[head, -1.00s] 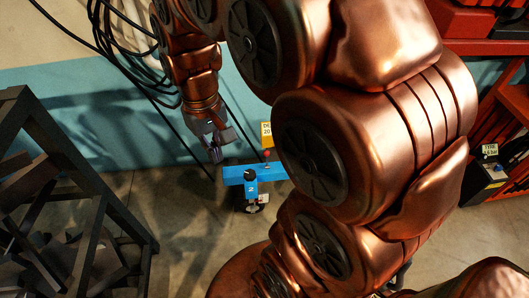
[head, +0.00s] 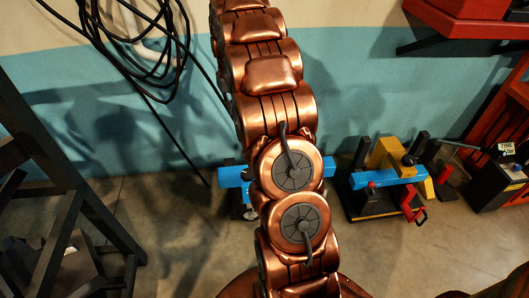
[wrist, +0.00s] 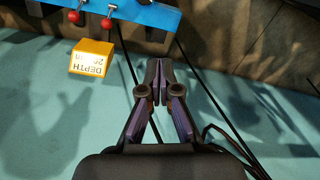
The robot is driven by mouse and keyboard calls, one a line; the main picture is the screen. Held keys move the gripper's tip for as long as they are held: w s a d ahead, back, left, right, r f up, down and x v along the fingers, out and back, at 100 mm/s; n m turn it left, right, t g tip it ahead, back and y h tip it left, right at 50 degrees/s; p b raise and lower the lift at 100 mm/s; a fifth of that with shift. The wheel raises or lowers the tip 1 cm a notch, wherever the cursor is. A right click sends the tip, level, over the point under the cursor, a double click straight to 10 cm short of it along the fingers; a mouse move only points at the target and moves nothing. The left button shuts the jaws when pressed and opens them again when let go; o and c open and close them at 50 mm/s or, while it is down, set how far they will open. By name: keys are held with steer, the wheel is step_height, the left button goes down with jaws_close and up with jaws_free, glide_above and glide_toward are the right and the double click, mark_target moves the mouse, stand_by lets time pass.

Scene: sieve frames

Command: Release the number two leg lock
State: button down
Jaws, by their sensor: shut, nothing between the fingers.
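A blue beam (head: 232,176) stands low by the wall in the head view, and my arm hides its middle. In the wrist view the blue beam (wrist: 150,12) crosses the top edge, with two red ball knobs, one (wrist: 107,22) nearer the middle and one (wrist: 74,15) farther left. No number two mark is readable now, so I cannot tell which part is the number two leg lock. My gripper (wrist: 157,82) is shut and empty, to the right of and below the knobs in that picture, apart from them. My gripper is hidden in the head view.
A yellow block (wrist: 92,57) marked DEPTH shows near the knobs. A second blue bar (head: 388,177) with a red handle stands at right. A dark metal rack (head: 85,200) is at left. Black cables (head: 130,45) hang on the wall, and more cables lie near my gripper.

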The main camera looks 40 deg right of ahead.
steer(key=w+d+f+m+b, duration=0.1)
steer(key=w+d+f+b, duration=0.2)
steer(key=d+f+b, duration=0.5)
steer(key=d+f, duration=0.9)
steer(key=f, duration=0.3)
steer(key=shift+w+d+f+t, duration=0.2)
steer(key=shift+d+t, duration=0.2)
step_height(320, 180, down, 9)
steer(key=s+a+b, duration=0.1)
steer(key=s+b, duration=0.1)
steer(key=b, duration=0.1)
steer(key=shift+s+a+b, duration=0.15)
steer(key=shift+a+b, duration=0.15)
steer(key=shift+a, duration=0.05)
